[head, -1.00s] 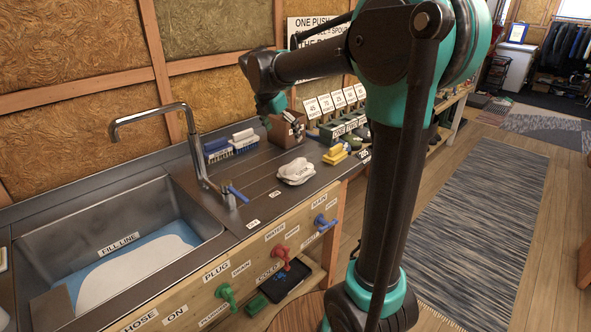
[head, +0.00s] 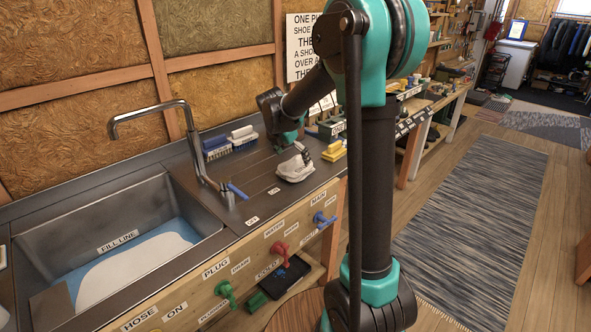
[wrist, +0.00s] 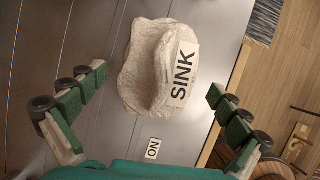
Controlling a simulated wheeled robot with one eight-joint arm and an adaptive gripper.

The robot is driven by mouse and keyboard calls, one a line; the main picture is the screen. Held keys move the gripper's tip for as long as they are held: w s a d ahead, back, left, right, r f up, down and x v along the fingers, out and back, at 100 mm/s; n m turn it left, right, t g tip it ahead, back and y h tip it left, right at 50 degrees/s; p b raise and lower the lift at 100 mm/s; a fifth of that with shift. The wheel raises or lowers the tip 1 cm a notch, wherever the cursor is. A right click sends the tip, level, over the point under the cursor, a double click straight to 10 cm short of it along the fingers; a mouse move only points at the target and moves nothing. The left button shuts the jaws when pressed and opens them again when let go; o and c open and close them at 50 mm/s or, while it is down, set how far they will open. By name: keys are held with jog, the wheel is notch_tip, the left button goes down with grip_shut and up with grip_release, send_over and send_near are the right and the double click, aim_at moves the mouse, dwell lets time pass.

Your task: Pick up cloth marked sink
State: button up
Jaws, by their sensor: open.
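The white crumpled cloth (wrist: 153,68) lies on the metal counter, with a label reading SINK on its right side in the wrist view. In the head view the cloth (head: 294,169) sits right of the sink tap, near the counter's front edge. My gripper (wrist: 158,88) is open, with its green-padded fingers spread wide on either side of the cloth. The cloth lies between and a little beyond the fingertips, and no contact shows. In the head view my gripper (head: 301,150) is just behind and above the cloth, partly hidden by my arm.
Brushes (head: 230,143) stand behind the cloth, and a yellow brush (head: 334,151) lies to its right. The sink basin (head: 105,245) and tap (head: 190,140) are at left. Coloured valve handles (head: 279,252) stick out below.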

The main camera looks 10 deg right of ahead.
aim_at(294, 159)
jog(key=shift+x, duration=1.85)
jog(key=c, duration=1)
